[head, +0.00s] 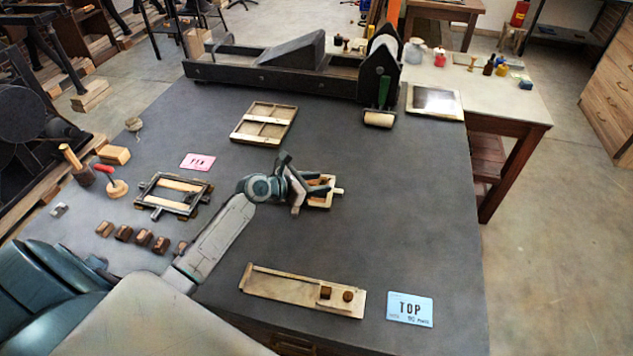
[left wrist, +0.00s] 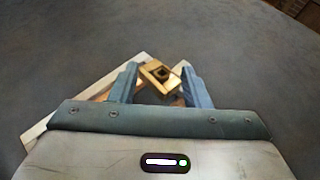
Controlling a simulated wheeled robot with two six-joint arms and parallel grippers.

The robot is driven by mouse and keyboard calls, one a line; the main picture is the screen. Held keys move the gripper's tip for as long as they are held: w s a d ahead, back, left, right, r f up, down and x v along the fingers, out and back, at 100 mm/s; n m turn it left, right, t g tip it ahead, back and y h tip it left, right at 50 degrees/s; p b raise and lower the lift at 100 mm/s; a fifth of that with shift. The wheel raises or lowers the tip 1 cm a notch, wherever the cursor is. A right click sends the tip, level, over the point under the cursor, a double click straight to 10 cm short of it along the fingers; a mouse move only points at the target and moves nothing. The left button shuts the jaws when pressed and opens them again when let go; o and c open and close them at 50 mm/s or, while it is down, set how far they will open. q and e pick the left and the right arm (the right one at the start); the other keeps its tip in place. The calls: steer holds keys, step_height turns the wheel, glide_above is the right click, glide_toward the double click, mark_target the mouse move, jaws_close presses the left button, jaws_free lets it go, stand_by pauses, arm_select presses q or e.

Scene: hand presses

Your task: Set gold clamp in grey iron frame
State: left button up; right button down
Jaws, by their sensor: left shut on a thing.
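The gold clamp (left wrist: 160,74), a small brass block with a square hole, sits between the fingertips of my left gripper (left wrist: 158,80). The left gripper (head: 310,190) is shut on it, at a small pale wooden tray (head: 328,204) near the table's middle. In the head view the fingers mostly hide the clamp. I cannot tell whether the clamp still touches the tray. The grey iron frame (head: 147,198) lies flat to the left of the gripper, with pale wooden pieces inside it. My right gripper is not in view.
A divided wooden case (head: 265,106) and a pink card (head: 198,161) lie behind the frame. Several small brown blocks (head: 142,237) line up in front of it. A long wooden tray (head: 290,287) and a blue TOP card (head: 410,309) lie at the front. The table's right side is clear.

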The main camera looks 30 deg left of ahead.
arm_select(q)
steer(key=shift+f, duration=0.8)
steer(key=o, duration=1.1)
steer(key=shift+r, duration=0.15)
step_height(320, 180, up, 6)
steer(key=p, duration=0.7)
